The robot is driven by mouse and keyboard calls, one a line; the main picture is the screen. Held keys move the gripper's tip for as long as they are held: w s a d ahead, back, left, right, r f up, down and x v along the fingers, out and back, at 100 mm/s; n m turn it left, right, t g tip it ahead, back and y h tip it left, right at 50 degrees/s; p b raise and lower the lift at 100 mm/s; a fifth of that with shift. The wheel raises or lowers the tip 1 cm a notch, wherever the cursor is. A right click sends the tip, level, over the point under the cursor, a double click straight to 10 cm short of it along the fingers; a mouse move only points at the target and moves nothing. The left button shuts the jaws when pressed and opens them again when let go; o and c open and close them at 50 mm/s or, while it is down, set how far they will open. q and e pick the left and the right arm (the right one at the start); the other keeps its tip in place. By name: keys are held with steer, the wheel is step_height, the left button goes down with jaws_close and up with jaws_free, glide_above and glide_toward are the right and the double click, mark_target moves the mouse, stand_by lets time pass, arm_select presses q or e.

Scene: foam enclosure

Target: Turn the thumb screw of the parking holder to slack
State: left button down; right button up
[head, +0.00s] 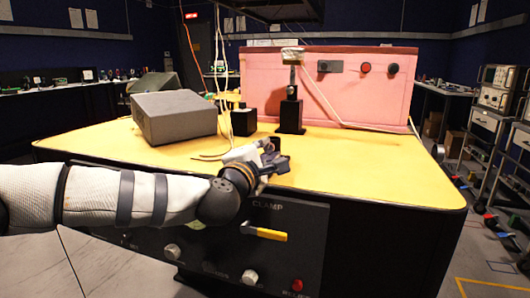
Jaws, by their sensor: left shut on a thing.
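My left gripper (270,164) reaches in from the left over the front edge of the yellow tabletop (370,165). It is shut at a small dark block (272,143), which looks like the parking holder. The thumb screw is hidden by the gripper, and the contact is too small to make out. A pale grey piece (240,154) with a thin cable lies just left of the gripper, partly behind it. My right gripper is not in view.
A grey box (174,114) sits at the back left. Two black stands (290,115) (244,122) rise behind the gripper, before a pink foam panel (340,88). A yellow clamp handle (265,234) sticks out of the front panel below. The tabletop's right side is clear.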

arm_select(q)
steer(key=c, duration=1.4)
jaws_free()
